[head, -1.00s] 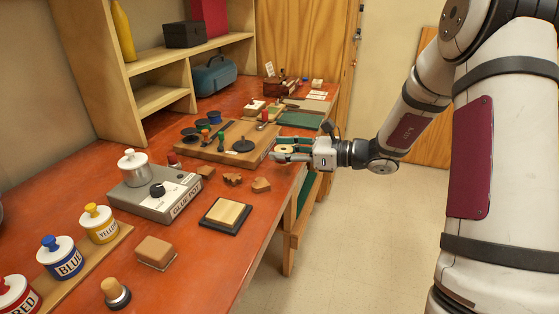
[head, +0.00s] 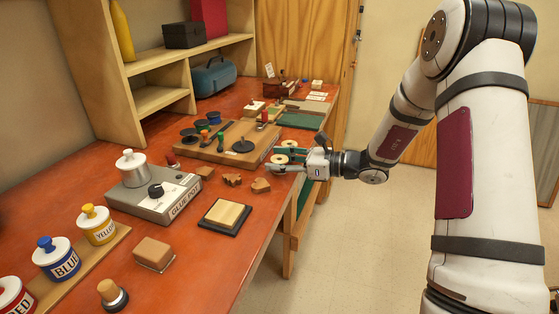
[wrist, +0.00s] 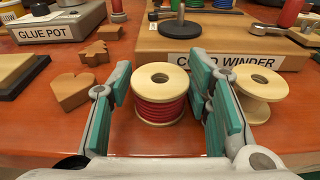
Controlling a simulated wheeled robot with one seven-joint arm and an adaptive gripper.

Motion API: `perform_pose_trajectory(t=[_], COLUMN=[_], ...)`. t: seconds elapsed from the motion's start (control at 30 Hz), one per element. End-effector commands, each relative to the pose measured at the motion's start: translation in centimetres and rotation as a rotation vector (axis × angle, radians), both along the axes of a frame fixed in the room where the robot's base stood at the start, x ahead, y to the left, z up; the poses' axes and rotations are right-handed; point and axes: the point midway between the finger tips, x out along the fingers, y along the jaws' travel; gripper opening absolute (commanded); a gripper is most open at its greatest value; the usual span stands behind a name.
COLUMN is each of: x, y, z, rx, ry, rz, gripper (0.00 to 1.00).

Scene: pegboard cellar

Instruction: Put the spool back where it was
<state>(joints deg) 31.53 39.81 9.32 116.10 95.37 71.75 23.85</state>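A spool wound with red cord (wrist: 160,105) stands upright on the orange bench, between the spread fingers of my gripper (wrist: 160,72). Small gaps show between its rims and the fingers. A second, bare pale spool (wrist: 254,88) stands just right of the right finger, which partly covers it. In the head view, my gripper (head: 272,161) is low at the bench's right edge, with the cord spool (head: 279,158) between its fingers and the bare spool (head: 289,144) just beyond. My gripper is open.
The cord winder board (wrist: 215,45) lies directly behind the spools. Wooden shapes, including a heart (wrist: 72,90), and the glue pot unit (head: 160,196) are to the left. Bare bench lies between them and the spools.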

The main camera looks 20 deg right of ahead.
Motion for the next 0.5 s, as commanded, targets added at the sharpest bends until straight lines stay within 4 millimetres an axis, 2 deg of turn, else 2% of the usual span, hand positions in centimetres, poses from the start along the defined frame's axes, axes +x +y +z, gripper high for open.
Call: perform_pose_trajectory(t=[0.4, 0.5], x=[0.0, -0.7], y=[0.0, -1.1], z=[0.6, 0.6], rx=[-0.001, 0.000], ry=[-0.002, -0.001], rz=[0.000, -0.004], gripper=[0.58, 0.58])
